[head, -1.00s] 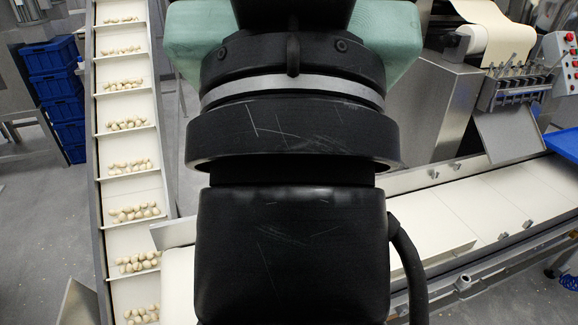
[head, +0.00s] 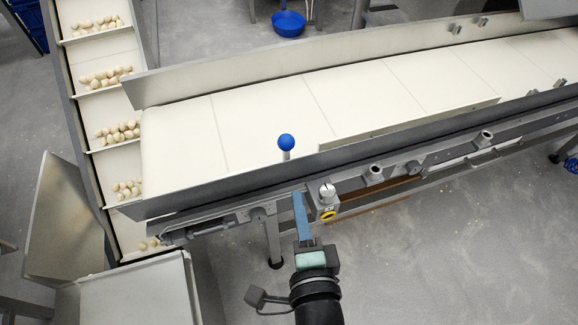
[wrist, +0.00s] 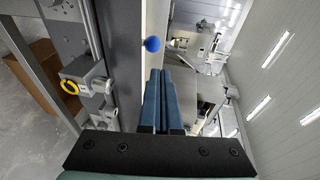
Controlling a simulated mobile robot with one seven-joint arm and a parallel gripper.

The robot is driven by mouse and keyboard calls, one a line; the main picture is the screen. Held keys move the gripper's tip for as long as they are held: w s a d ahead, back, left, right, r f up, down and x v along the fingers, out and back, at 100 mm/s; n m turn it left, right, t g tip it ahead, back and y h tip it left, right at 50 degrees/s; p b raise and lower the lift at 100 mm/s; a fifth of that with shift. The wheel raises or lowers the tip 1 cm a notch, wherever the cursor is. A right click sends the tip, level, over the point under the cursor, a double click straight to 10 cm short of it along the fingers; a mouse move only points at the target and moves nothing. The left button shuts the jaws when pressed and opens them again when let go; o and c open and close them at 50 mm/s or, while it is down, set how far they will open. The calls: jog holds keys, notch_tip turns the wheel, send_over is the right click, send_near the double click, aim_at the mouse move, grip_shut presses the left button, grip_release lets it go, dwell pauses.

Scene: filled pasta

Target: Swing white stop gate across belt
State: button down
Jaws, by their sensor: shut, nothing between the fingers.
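The white stop gate (head: 410,122) is a long thin bar lying lengthwise along the near side of the white belt (head: 250,120), not across it. A blue ball knob (head: 286,142) on a short pale post stands left of the gate's near end, by the near rail; whether it joins the gate is unclear. My gripper (head: 298,196) is on the near, outer side of the rail, below the knob in the head view. Its blue fingers are together and empty. In the wrist view the knob (wrist: 152,44) shows just past the fingertips (wrist: 160,72), apart from them.
The near steel rail (head: 240,183) lies between my gripper and the belt. A bracket with a yellow ring (head: 328,214) sits just right of my fingers. A cleated conveyor with pasta pieces (head: 113,130) rises at the left. Grey floor (head: 440,240) is open at the lower right.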

jog(key=shift+s+f+m, duration=0.3)
jog(key=shift+s+f, duration=0.05)
jog(key=shift+f, duration=0.3)
send_near(287, 149)
jog(key=x, duration=0.7)
jog(key=shift+r, duration=0.15)
jog(key=shift+b, duration=0.5)
